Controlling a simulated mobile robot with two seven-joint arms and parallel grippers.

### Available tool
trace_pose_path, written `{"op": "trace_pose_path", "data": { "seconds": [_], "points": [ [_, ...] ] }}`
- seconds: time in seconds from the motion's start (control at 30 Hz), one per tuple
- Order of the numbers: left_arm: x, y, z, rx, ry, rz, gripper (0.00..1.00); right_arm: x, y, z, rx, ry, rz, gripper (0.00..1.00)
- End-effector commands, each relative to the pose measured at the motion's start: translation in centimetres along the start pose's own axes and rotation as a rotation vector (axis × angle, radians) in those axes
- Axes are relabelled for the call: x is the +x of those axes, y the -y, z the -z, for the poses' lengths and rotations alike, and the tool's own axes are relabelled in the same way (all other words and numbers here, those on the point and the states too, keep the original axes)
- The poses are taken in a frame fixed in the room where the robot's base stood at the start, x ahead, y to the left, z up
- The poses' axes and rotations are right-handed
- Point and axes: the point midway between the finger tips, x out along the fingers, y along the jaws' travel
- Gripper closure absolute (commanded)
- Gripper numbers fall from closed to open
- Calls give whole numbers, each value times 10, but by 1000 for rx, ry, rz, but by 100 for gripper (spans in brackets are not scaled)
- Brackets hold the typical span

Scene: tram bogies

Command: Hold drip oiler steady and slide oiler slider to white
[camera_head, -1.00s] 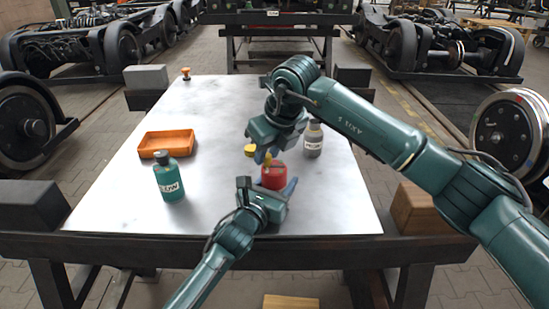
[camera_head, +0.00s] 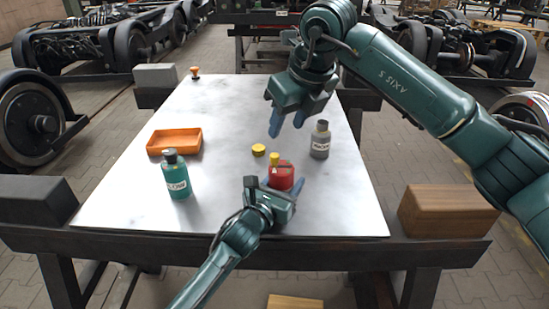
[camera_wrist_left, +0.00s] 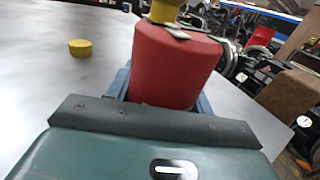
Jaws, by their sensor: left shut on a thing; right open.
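The drip oiler (camera_head: 284,174), red with a yellow part on top, stands near the front of the white table. My left gripper (camera_head: 282,187) is shut around its red body, with a blue finger on each side. In the left wrist view the oiler (camera_wrist_left: 172,65) fills the middle and a flat metal piece (camera_wrist_left: 178,29) lies across its top. I cannot tell whether that piece is the slider, and no white mark shows clearly. My right gripper (camera_head: 287,124) is open and empty, above and behind the oiler.
A yellow cap (camera_head: 259,150) lies behind and left of the oiler. A grey labelled bottle (camera_head: 320,142) stands right, a teal bottle (camera_head: 176,177) left. An orange tray (camera_head: 174,152) lies behind the teal bottle. A small orange-topped object (camera_head: 195,74) stands at the back left corner.

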Motion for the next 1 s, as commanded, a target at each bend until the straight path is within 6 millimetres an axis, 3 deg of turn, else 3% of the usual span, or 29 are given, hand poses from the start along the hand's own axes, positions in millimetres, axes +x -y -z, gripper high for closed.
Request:
{"op": "trace_pose_path", "data": {
  "seconds": [0.2, 0.5, 0.53, 0.8, 1.0],
  "points": [
    [0, 0, 0, 0, -1, -1, 74, -23, 0, 0, 0, 0, -1, 57],
    [0, 0, 0, 0, -1, -1, 74, -25, 0, 0, 0, 0, -1, 57],
    [0, 0, 0, 0, -1, -1, 47, -25, 0, 0, 0, 0, -1, 57],
    [0, 0, 0, 0, 0, 0, 24, -25, 0, 0, 0, 0, -1, 57],
    [0, 0, 0, 0, 0, 0, 23, -25, 0, 0, 0, 0, -1, 57]
  ]
}}
